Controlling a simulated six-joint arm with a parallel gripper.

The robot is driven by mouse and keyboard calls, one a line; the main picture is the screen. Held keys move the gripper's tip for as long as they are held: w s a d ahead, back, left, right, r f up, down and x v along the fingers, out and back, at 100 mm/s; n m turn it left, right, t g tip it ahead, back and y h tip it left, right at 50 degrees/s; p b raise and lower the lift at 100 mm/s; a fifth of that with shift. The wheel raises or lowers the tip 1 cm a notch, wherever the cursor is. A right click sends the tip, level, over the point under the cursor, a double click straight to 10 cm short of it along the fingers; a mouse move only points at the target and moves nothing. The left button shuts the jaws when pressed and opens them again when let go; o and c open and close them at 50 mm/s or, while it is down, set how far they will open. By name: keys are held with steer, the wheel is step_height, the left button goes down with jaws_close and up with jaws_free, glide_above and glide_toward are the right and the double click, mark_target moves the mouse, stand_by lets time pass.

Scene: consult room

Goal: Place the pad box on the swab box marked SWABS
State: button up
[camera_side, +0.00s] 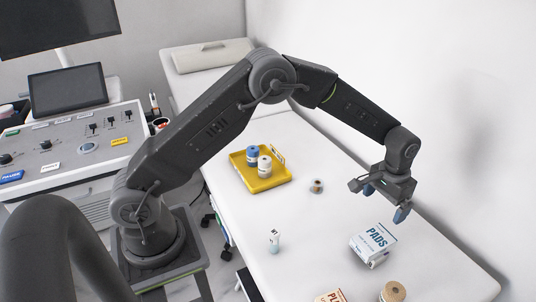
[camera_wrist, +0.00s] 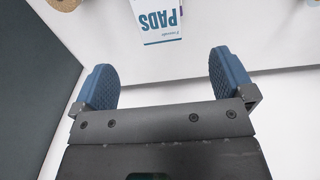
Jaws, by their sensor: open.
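The pad box (camera_side: 373,243), white with blue PADS lettering, stands on the white table at the right in the side view. It also shows at the top of the wrist view (camera_wrist: 160,20), cut off by the frame edge. A thin purple strip shows along its edge there; I cannot tell whether it belongs to this box or to something under it. My gripper (camera_side: 385,203) is open and empty, above the table and apart from the box. Its two blue fingers show wide apart in the wrist view (camera_wrist: 165,80). I can read no SWABS marking in either view.
A yellow tray (camera_side: 282,179) holds a blue-topped and a white container. A small roll (camera_side: 316,186) and a small white bottle (camera_side: 273,241) stand on the table. A tan-topped roll (camera_side: 392,292) and a red-lettered box (camera_side: 331,297) are near the bottom edge. A wall borders the right.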

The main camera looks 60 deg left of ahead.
steer(key=s+a+r+t, duration=0.1)
steer(key=s+a+r, duration=0.2)
steer(key=s+r, duration=0.45)
steer(key=s+a+r+t, duration=0.15)
steer(key=s+r, duration=0.25)
steer(key=r, duration=0.6)
steer(key=s+a+r+t, duration=0.1)
steer(key=s+a, duration=0.1)
steer(key=s, duration=0.8)
steer(key=s+a+r+t, duration=0.1)
steer(key=s+a+t, duration=0.1)
steer(key=s, duration=0.8)
steer(key=shift+s+a+r, duration=0.25)
steer(key=shift+r, duration=0.1)
